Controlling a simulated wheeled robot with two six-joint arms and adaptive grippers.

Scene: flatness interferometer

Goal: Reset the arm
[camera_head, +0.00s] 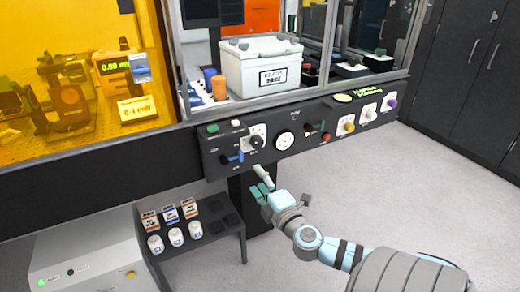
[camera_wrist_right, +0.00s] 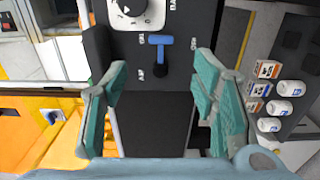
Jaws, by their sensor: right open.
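My right gripper (camera_head: 262,184) comes in from the lower right in the head view. Its teal fingers are open and empty, just below and in front of the dark control panel (camera_head: 317,128). The right wrist view shows the two fingers (camera_wrist_right: 160,85) spread apart, with a blue T-shaped lever (camera_wrist_right: 160,40) on the panel ahead between them. The fingers do not appear to touch the lever. The same blue lever shows in the head view (camera_head: 232,159), up and left of the gripper. My left gripper is in neither view.
A black knob (camera_head: 257,141) and a round gauge (camera_head: 285,141) sit on the panel near the gripper. A small shelf (camera_head: 207,251) with boxes and white jars stands lower left. A white container (camera_head: 262,68) is behind the panel. Open floor lies to the right.

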